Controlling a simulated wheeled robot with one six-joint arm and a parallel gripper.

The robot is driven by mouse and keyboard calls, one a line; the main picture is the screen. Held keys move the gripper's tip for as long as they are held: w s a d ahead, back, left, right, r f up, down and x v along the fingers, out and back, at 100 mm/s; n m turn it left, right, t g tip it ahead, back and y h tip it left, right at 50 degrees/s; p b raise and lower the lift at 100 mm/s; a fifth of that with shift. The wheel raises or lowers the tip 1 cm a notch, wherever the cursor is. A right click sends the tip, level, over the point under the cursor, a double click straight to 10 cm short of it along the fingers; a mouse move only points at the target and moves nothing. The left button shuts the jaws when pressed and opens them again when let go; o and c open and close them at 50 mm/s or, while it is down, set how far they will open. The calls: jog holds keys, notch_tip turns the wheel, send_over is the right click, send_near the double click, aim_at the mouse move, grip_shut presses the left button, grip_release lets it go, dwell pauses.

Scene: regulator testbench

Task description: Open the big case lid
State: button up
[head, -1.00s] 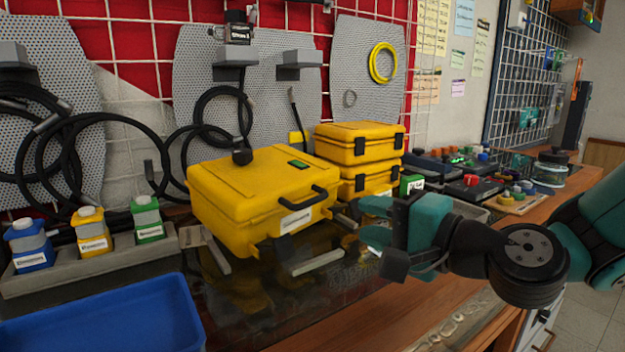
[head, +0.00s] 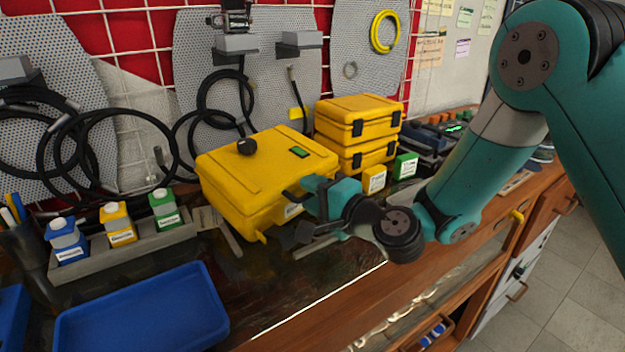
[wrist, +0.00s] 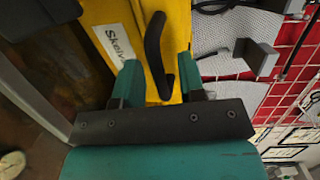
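The big yellow case (head: 232,190) stands on the bench with its lid (head: 255,160) shut. A black knob and a green label sit on top of the lid. The case's black handle (head: 291,191) is at its front, partly hidden by my gripper (head: 308,203). In the wrist view the handle (wrist: 154,45) runs between the two teal fingers of my gripper (wrist: 157,80), with gaps visible on both sides. The fingers are apart and not closed on the handle. A white label (wrist: 113,44) shows on the yellow front beside it.
Two smaller yellow cases (head: 355,122) are stacked behind, to the right. Small yellow (head: 374,180) and green (head: 405,166) boxes stand near them. A blue tray (head: 140,315) and a rack of bottles (head: 120,225) are at left. Grey strips lie around the case.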

jog(key=shift+w+a, duration=0.15)
jog(key=shift+c, duration=0.3)
grip_shut()
